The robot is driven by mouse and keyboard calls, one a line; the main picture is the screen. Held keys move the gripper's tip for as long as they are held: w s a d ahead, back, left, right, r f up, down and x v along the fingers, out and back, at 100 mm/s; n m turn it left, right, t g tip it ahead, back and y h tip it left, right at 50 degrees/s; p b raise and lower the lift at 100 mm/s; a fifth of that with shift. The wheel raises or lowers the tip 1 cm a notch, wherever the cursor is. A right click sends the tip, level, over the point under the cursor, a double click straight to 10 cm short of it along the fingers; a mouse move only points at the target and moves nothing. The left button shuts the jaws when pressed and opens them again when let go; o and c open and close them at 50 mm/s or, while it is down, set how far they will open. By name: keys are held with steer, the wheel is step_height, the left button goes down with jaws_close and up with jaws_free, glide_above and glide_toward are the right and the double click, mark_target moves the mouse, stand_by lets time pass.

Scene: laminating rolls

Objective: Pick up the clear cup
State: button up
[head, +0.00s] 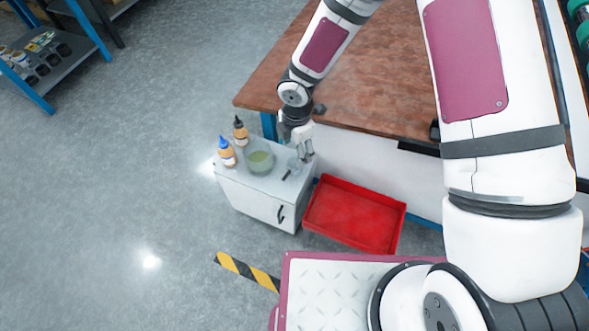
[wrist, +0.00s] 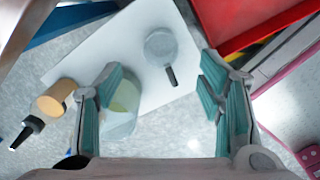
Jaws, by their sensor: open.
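In the head view my gripper (head: 306,156) points down over the cabinet's right side. I cannot tell the exact height left between the fingertips and the cup.
Blue-capped (head: 226,152) and black-capped (head: 240,131) bottles stand farther left. A red tray (head: 352,214) lies right of the cabinet, below a brown-topped table (head: 375,90).

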mark_target(294, 165)
step_height(294, 165, down, 4)
steer(key=shift+r+b, duration=0.1)
steer(key=shift+b, duration=0.4)
steer(key=f+b, duration=0.1)
steer(key=f, duration=0.2)
steer(key=f+b, duration=0.1)
steer(key=f, duration=0.1)
steer(key=shift+s+a+f+b, duration=0.1)
steer(key=shift+a+b, duration=0.15)
steer(key=shift+b, duration=0.05)
steer(key=c, duration=1.3)
